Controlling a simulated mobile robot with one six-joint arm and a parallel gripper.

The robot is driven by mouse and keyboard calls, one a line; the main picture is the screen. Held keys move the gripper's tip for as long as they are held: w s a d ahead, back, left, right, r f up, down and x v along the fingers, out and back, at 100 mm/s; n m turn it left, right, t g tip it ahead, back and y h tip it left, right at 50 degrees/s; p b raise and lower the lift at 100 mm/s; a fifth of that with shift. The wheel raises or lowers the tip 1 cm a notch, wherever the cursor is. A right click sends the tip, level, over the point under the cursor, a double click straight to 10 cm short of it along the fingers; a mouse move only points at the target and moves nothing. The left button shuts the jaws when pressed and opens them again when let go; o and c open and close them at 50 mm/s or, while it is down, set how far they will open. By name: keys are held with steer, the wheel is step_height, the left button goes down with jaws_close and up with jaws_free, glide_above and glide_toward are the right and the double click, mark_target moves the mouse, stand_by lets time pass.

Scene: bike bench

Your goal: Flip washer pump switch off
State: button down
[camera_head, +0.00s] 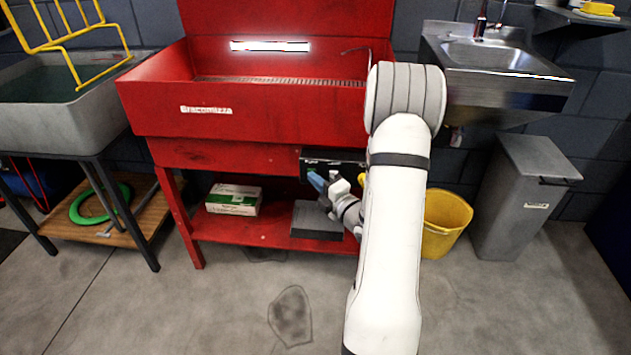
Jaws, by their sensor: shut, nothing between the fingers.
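The red parts washer (255,110) stands in the middle of the view with its lid up. A black switch panel (318,158) is on the front of its frame, below the basin at the right. The switch itself is too small to make out and is partly hidden by my arm. My gripper (317,181) has blue fingertips and is shut and empty. It is just in front of the lower edge of the panel. I cannot tell whether it touches the panel.
A box (233,199) and a grey block (316,221) sit on the washer's lower shelf. A yellow bucket (446,222), a grey bin (524,196) and a steel sink (492,56) are at the right. A grey tub (58,113) is at the left. The front floor is clear.

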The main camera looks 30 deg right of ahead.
steer(key=a+r+p+v, duration=0.1)
steer(key=p+v, duration=0.5)
steer(key=v, duration=0.7)
steer(key=shift+s+a+r+p, duration=0.25)
steer(key=shift+a+r+p, duration=0.15)
steer(key=shift+a, duration=0.45)
